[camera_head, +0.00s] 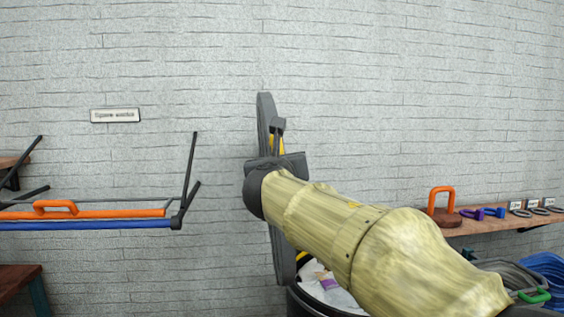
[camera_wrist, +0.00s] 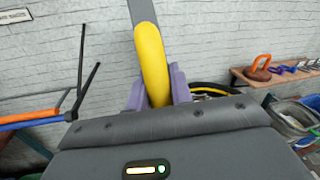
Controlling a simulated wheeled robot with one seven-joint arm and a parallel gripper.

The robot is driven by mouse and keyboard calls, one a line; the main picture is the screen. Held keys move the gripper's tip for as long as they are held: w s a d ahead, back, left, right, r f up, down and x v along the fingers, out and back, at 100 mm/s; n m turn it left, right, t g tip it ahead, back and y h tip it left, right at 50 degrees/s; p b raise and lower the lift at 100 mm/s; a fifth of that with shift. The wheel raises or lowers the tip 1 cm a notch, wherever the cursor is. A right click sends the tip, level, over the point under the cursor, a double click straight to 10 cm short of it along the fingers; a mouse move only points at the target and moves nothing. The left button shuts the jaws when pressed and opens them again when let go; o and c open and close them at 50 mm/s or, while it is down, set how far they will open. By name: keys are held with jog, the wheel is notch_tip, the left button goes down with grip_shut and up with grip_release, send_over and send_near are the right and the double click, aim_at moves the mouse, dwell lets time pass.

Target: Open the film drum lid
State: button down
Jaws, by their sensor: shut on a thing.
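The film drum lid (camera_head: 265,112) is a dark grey disc standing nearly upright, seen almost edge-on in the head view. Its lower end is at the left side of the drum (camera_head: 296,302), whose dark rim and open mouth show with pale and purple film inside. My gripper (camera_head: 278,132) is at the lid's right face. In the wrist view my purple fingers (camera_wrist: 158,88) are shut on the lid's thick yellow handle (camera_wrist: 150,52). A grey strip of the lid (camera_wrist: 142,10) shows above the handle. My wrist and arm hide the lid's middle and much of the drum.
A wooden shelf (camera_head: 480,226) at right holds an orange-handled item (camera_head: 441,207) and several rings. Bins (camera_head: 544,270) stand below it. At left is a rack with orange and blue bars (camera_head: 100,224) and dark upright rods. A brick wall stands behind.

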jog(key=shift+w+f, duration=0.1)
jog(key=shift+f, duration=0.25)
jog(key=c, duration=1.4)
grip_release()
jog(key=shift+o, duration=0.7)
jog(key=shift+r, duration=0.15)
jog(key=s+a+b, duration=0.1)
jog(key=s+a, duration=0.1)
jog(key=s, duration=1.5)
jog(key=shift+s, duration=0.3)
